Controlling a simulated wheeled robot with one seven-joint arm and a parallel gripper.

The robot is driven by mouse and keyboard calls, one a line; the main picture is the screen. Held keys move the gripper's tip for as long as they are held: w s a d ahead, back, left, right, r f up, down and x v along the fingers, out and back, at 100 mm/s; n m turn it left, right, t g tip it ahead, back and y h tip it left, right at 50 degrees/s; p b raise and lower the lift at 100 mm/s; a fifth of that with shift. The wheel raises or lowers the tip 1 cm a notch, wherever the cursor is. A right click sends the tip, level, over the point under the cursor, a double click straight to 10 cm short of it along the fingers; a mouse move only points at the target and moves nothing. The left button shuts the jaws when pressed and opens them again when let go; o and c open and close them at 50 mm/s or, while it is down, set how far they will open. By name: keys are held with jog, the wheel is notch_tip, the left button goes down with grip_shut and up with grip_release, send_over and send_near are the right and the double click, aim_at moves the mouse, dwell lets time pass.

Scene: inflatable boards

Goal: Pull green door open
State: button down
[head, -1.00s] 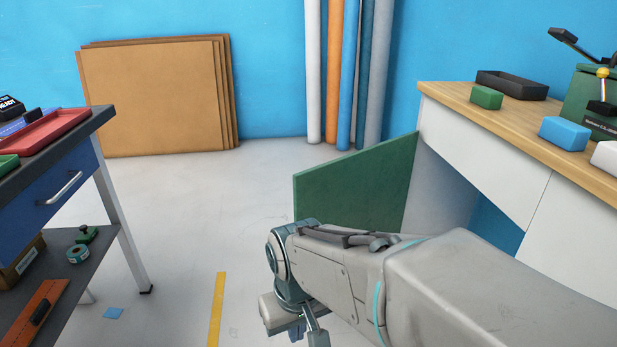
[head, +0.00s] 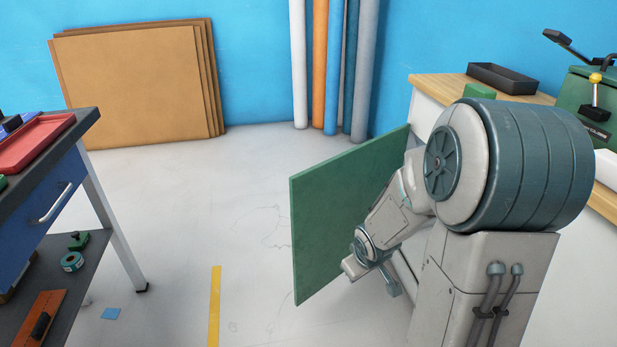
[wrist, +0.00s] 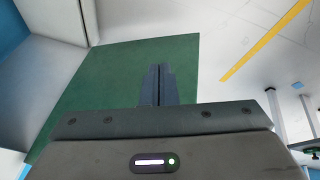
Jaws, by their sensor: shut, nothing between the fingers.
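The green door (head: 325,215) stands swung open from the white workbench cabinet at the right, its free edge toward the middle of the floor. In the wrist view the door (wrist: 105,85) fills much of the left and middle behind my gripper. My gripper (wrist: 160,72) has its two dark fingers together and empty, set against the door's face in that picture. I cannot tell whether they touch it. In the head view my forearm and wrist are in front of the door's right part, and the fingers are not clearly visible. My arm hides the door's hinge side and the cabinet opening.
A blue-drawer workbench (head: 50,195) stands at the left. Brown boards (head: 135,80) and upright rolls (head: 320,65) are at the back wall. The wooden bench top (head: 440,88) at the right carries a black tray (head: 503,77). The middle floor is clear, with a yellow stripe (head: 214,310).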

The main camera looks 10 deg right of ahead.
jog(key=w+f+n+t+y+p, duration=0.2)
jog(key=w+t+y+p, duration=0.1)
jog(key=w, duration=0.2)
jog(key=t+y+p, duration=0.5)
jog(key=t+y, duration=0.2)
jog(key=t, duration=0.1)
send_near(308, 188)
jog(key=b+x, duration=0.3)
jog(key=x, duration=0.4)
jog(key=shift+s, duration=0.1)
